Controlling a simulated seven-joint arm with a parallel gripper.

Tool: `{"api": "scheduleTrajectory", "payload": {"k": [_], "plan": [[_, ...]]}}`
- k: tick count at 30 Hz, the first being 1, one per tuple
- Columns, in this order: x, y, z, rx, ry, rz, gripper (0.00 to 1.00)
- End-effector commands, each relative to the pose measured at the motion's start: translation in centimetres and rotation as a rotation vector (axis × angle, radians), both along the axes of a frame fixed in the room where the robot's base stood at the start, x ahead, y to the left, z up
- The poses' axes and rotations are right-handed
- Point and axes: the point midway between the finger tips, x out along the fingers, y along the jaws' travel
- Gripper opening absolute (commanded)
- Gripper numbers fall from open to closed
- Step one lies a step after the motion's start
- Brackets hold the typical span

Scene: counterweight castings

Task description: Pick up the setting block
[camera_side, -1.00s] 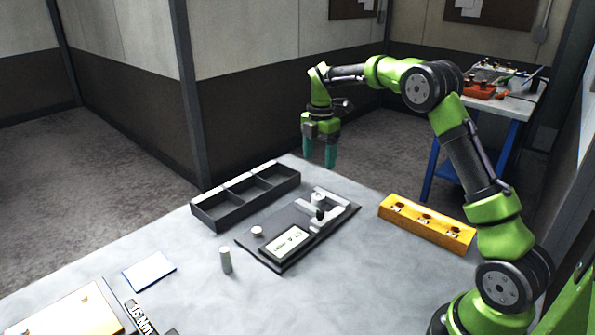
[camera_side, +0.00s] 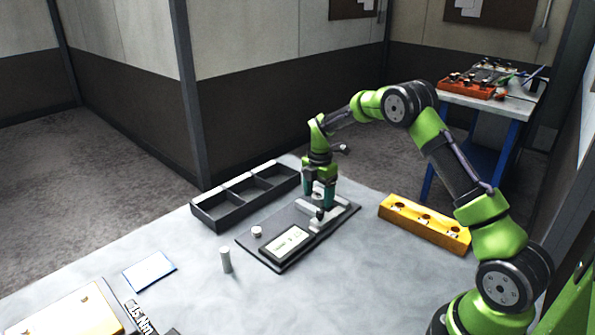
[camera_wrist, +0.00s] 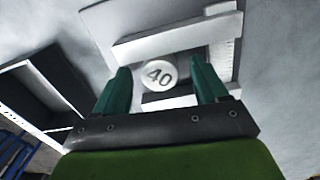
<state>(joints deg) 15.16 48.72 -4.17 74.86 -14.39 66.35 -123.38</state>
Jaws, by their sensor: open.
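A round, pale piece marked "40" (camera_wrist: 159,75), which I take to be the setting block, sits between light grey bars of the gauge fixture (camera_side: 330,226). In the wrist view it lies between the two teal fingers of my gripper (camera_wrist: 161,88). The fingers are open, one on each side, with a visible gap to it. In the side view my gripper (camera_side: 320,200) points down over the fixture's far end, low and close to it. The fingers hide most of the piece there. I cannot tell exactly how far down they reach beside it.
The fixture's dark base plate (camera_side: 276,222) carries a display (camera_side: 286,243) and a small pale knob (camera_side: 257,231). A dark compartment tray (camera_side: 222,215) lies to the left, a yellow block with holes (camera_side: 425,224) to the right. A grey cylinder (camera_side: 226,260) stands in front.

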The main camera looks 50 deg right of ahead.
Motion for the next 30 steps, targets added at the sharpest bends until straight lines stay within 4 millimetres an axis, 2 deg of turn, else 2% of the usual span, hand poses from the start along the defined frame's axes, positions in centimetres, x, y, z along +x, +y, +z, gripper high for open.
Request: {"api": "scheduleTrajectory", "payload": {"k": [5, 19, 30], "plan": [[0.01, 0.01, 0.02, 0.0, 0.0, 0.0, 0.73], [0.02, 0.01, 0.08, 0.0, -0.001, -0.001, 0.01], [0.1, 0.0, 0.7, 0.0, -0.004, -0.001, 0.0]]}}
